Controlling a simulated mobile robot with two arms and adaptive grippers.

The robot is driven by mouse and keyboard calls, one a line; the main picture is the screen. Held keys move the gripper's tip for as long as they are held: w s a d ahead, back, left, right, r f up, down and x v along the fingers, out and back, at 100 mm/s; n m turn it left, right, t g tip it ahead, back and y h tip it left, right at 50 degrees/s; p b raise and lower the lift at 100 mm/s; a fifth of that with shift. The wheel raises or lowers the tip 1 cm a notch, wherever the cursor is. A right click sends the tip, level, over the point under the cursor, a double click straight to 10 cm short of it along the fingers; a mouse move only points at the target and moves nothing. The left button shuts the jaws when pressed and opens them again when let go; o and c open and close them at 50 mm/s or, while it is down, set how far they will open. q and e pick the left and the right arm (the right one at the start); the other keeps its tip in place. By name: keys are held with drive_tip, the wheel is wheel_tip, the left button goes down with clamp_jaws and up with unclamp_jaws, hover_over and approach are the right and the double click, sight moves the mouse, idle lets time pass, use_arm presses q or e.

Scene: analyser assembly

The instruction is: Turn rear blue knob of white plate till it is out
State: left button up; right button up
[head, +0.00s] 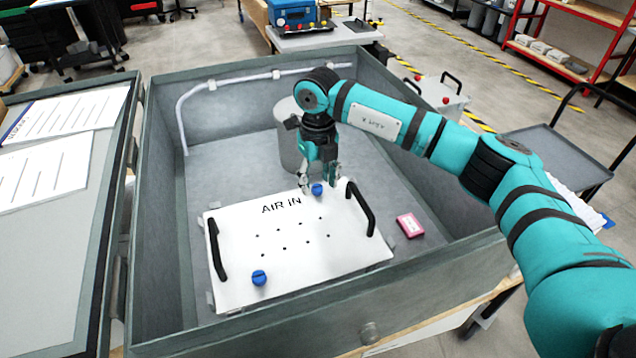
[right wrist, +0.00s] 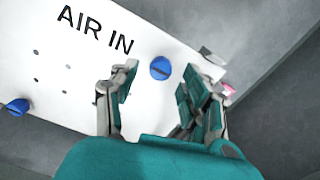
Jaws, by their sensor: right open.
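The white plate (head: 290,262) lies in the grey cabinet, with "AIR IN" printed on it, small holes and two black handles. Its rear blue knob (head: 317,189) sits near the rear edge, and in the right wrist view the knob (right wrist: 160,68) is in the plate, just beyond the fingertips. The front blue knob (head: 259,277) is near the front left corner; it also shows at the left edge of the right wrist view (right wrist: 18,106). My right gripper (head: 319,188) is open above the rear knob, its fingers apart and empty (right wrist: 155,95). My left gripper is not in view.
A grey cylinder (head: 288,150) stands behind the plate, close to my right gripper. A pink box (head: 410,225) lies right of the plate. Cabinet walls (head: 164,180) surround the work area, and a white pipe (head: 232,82) runs along the rear.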

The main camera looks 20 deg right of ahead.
sight(318, 188)
wheel_tip(318, 188, up, 11)
drive_tip(key=shift+f, duration=0.15)
idle(0.5)
